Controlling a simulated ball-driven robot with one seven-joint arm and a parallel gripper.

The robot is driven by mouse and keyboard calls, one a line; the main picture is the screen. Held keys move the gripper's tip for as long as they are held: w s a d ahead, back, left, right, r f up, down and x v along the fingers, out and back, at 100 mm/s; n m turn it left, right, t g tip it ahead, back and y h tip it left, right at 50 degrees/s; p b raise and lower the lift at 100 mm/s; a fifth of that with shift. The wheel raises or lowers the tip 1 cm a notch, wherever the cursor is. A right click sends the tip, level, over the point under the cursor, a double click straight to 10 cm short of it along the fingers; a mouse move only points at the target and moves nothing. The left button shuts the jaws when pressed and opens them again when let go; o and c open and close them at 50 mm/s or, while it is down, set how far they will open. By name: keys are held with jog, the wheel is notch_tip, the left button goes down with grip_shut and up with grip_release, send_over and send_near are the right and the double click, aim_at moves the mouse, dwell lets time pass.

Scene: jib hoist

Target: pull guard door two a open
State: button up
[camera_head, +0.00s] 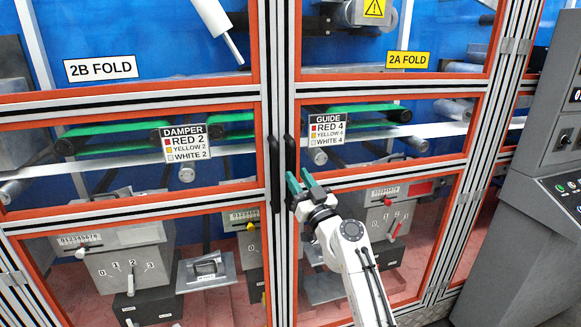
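Guard door 2A (384,175) is the right-hand red-framed glass door, under a yellow "2A FOLD" label (408,60). It looks shut. Its black vertical handle (290,158) is on the door's left edge, beside the central post. My gripper (301,181) has green fingertips that are apart, with nothing visible between them. The left fingertip overlaps the handle's lower part in the picture; I cannot tell whether it touches. My white arm covers part of the door's lower pane.
Door 2B (130,180), under a white "2B FOLD" label (100,68), stands shut on the left, with its own black handle (273,172) close to 2A's. A grey control console (530,190) stands at the right. Machinery and a "GUIDE" sign (327,130) show behind the 2A glass.

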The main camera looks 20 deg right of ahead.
aim_at(294, 171)
jog(key=shift+x, duration=2.15)
jog(key=shift+c, duration=0.3)
grip_shut()
